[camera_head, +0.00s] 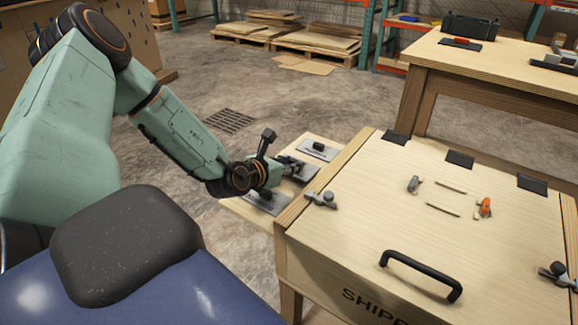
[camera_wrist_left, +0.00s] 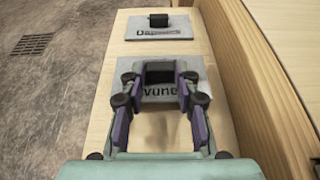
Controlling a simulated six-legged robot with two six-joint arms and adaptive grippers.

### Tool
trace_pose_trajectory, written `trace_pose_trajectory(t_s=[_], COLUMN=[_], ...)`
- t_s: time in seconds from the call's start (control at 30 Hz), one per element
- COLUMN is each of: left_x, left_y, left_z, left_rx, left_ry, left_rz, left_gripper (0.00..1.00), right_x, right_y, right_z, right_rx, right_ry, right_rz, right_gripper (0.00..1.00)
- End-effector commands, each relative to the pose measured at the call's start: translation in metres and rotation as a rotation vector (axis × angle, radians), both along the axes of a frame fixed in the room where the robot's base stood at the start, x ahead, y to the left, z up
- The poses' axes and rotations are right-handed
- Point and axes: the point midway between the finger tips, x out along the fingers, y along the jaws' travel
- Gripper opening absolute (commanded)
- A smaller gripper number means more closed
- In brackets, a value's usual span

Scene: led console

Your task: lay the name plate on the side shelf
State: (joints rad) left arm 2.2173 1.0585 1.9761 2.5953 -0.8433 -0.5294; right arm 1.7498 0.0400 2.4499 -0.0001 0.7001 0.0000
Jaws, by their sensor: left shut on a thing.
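My left gripper (camera_head: 290,165) is over the pale wooden side shelf (camera_head: 325,138), left of the large crate. It is shut on the dark block handle of a grey name plate (camera_head: 306,172). In the left wrist view the fingers (camera_wrist_left: 160,88) close around this handle, and the held plate (camera_wrist_left: 202,72) shows partly hidden lettering. The plate looks flat and level, on or just above the shelf; I cannot tell if it touches. A second plate (camera_head: 318,150) with a dark handle lies farther along the shelf. A third plate (camera_head: 268,203) lies nearer, partly behind my arm.
The wooden crate (camera_head: 370,210) with a black lid handle (camera_head: 420,275) and metal latches (camera_head: 321,199) stands right beside the shelf. A workbench (camera_head: 500,65) stands behind it. Flat wood stacks lie at the back. The floor left of the shelf is clear.

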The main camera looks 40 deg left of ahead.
Motion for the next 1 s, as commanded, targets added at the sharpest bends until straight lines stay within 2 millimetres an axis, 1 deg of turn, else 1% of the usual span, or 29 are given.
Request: trace_pose_trajectory(t_s=[0.47,0.57,0.6,0.83,0.87,1.0], left_x=[0.0,0.0,0.0,0.0,0.0,0.0], left_y=[0.0,0.0,0.0,0.0,0.0,0.0], left_z=[-0.012,-0.012,-0.012,-0.012,-0.012,-0.012], left_rx=[0.002,0.001,0.0,0.0,0.0,0.0], left_ry=[0.0,0.0,0.0,0.0,0.0,0.0], left_rz=[-0.001,0.0,0.0,0.0,0.0,0.0], left_gripper=[0.0,0.0,0.33,0.52,0.54,0.54], right_x=[0.0,0.0,0.0,0.0,0.0,0.0], right_y=[0.0,0.0,0.0,0.0,0.0,0.0], right_z=[-0.008,-0.008,-0.008,-0.008,-0.008,-0.008], right_rx=[0.0,0.0,0.0,0.0,0.0,0.0], right_ry=[0.0,0.0,0.0,0.0,0.0,0.0], right_rz=[0.0,0.0,0.0,0.0,0.0,0.0], right_gripper=[0.35,0.35,0.35,0.35,0.35,0.35])
